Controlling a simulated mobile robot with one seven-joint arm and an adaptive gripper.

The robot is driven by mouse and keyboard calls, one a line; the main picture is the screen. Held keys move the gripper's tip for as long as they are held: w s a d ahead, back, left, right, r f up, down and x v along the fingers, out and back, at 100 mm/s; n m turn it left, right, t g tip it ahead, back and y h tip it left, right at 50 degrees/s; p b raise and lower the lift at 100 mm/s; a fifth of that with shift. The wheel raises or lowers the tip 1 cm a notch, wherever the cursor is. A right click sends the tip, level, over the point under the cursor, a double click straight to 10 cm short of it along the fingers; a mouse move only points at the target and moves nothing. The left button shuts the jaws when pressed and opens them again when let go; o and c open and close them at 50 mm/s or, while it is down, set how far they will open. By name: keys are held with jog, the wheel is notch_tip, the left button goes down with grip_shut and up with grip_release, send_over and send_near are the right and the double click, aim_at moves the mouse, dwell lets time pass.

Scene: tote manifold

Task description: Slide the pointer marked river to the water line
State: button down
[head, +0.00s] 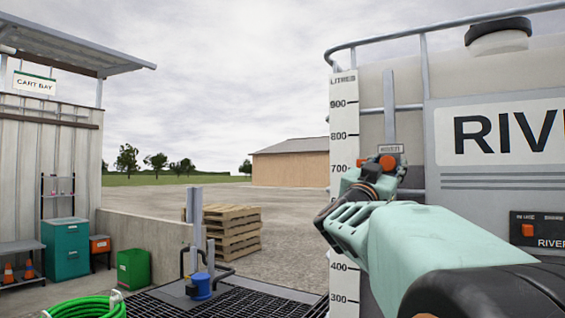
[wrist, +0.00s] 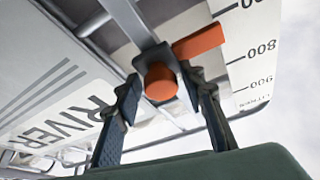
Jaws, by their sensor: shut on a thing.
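The river pointer is an orange knob (head: 388,162) on a grey upright rail, with an orange flag that shows clearly in the wrist view (wrist: 200,42). It stands beside the white litres scale (head: 343,115), a little above the 700 mark in the head view. My gripper (head: 378,172) is at the pointer, partly hidden by my own wrist. In the wrist view its two dark fingers are closed on the pointer, either side of the round knob (wrist: 161,82). I cannot make out a clear water line on the tank wall (head: 408,85).
A metal rail frame (head: 424,65) surrounds the tank, and a RIVER panel (head: 535,230) is at right. A low concrete wall (head: 150,233), stacked pallets (head: 232,232) and a floor grate (head: 250,303) lie to the left. A green hose (head: 85,307) lies at lower left.

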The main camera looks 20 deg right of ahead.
jog(key=shift+f, duration=0.1)
jog(key=c, duration=1.5)
grip_release()
jog(key=shift+w, duration=0.1)
jog(key=shift+c, duration=0.2)
notch_tip(320, 180, up, 10)
